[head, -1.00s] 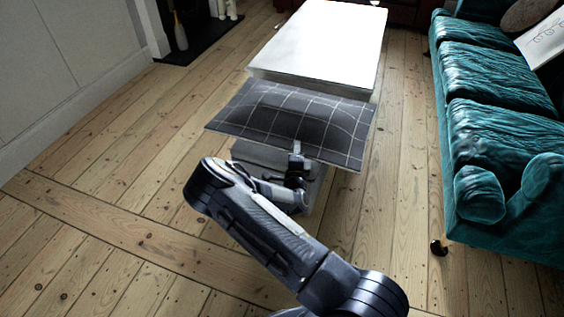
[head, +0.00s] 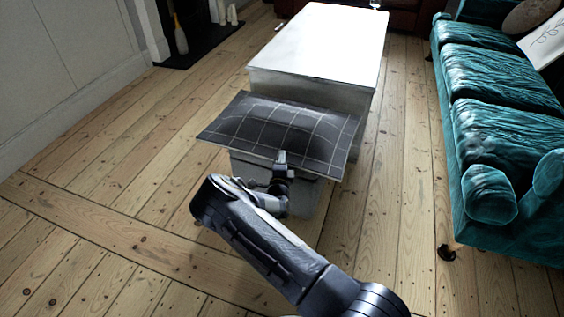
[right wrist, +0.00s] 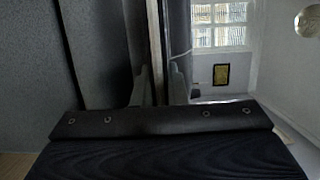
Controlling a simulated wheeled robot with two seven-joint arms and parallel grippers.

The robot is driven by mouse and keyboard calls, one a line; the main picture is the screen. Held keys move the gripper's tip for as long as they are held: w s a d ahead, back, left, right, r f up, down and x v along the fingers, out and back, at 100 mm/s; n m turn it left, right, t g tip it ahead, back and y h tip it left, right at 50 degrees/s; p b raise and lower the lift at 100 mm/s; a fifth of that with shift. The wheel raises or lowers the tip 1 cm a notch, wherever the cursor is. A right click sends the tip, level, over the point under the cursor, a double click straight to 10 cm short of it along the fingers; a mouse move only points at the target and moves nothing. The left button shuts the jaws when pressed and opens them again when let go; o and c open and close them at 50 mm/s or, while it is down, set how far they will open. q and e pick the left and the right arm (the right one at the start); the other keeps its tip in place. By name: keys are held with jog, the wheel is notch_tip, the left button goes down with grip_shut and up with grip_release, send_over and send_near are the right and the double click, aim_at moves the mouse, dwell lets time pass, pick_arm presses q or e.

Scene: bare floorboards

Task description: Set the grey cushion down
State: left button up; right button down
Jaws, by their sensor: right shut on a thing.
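The grey cushion (head: 270,128) has a grid of thin white lines. In the head view it is in front of the near end of the white table and partly covers a pale boxy shape (head: 305,197) below it. My right gripper (head: 281,160) is shut on the near edge of the cushion. The cushion is held out roughly flat, beyond the gripper. In the right wrist view the dark gripper body (right wrist: 160,120) fills the lower part, and a grey surface fills the left; I cannot tell for sure what it is. My left gripper is not in view.
The white table (head: 325,40) has a bare top. A teal sofa (head: 505,110) stands along the right. Bare floorboards (head: 110,150) lie open on the left, and a strip of floor is clear between table and sofa. A dark hearth (head: 205,35) is at the back left.

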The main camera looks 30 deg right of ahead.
jog(key=c, duration=1.8)
grip_release()
jog(key=shift+f, duration=0.1)
jog(key=shift+c, duration=0.2)
jog(key=o, duration=0.4)
